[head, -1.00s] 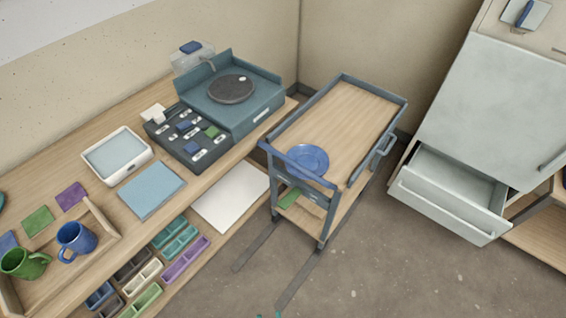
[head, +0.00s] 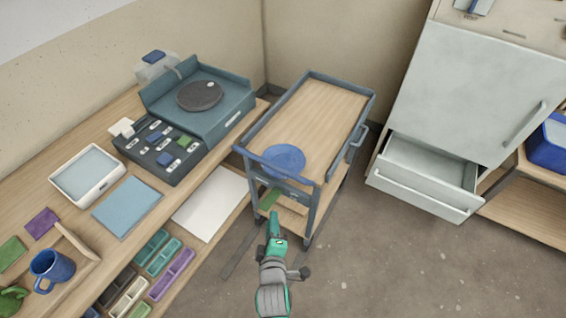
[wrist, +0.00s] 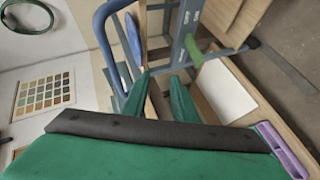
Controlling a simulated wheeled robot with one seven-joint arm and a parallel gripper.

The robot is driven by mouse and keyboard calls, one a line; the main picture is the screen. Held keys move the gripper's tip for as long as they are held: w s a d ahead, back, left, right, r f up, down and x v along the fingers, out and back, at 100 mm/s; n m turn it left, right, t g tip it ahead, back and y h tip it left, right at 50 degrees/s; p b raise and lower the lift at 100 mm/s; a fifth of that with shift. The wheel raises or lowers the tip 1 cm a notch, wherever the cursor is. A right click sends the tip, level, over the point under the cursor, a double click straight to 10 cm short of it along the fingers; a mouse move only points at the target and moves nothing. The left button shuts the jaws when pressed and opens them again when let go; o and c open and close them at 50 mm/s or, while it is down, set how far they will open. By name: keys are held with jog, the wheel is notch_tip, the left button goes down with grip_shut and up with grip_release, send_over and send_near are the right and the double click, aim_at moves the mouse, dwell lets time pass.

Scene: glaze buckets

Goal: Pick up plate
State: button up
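The blue plate (head: 284,158) lies on the near end of the wooden top of the grey-blue cart (head: 338,100), behind the cart's raised front rail. In the wrist view a blue shape (wrist: 133,38), apparently the plate's edge, shows beyond the cart's bars. My gripper (head: 274,218) is in front of the cart, apart from the plate and nearer the camera. In the wrist view my gripper's two green fingers (wrist: 160,92) are spread with nothing between them.
A long workbench with a wheel unit (head: 205,100) runs along the left. A cabinet with an open drawer (head: 430,175) stands at right. Floor between is clear.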

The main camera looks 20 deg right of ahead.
jog(key=w+d+n, duration=0.1)
jog(key=w+d, duration=0.4)
jog(key=w, duration=0.2)
jog(key=w+d+f+n+h, duration=0.1)
jog(key=w+d, duration=0.4)
jog(key=w, duration=0.2)
jog(key=shift+w+f+g, duration=0.2)
jog(key=shift+w+g, duration=0.2)
grip_shut()
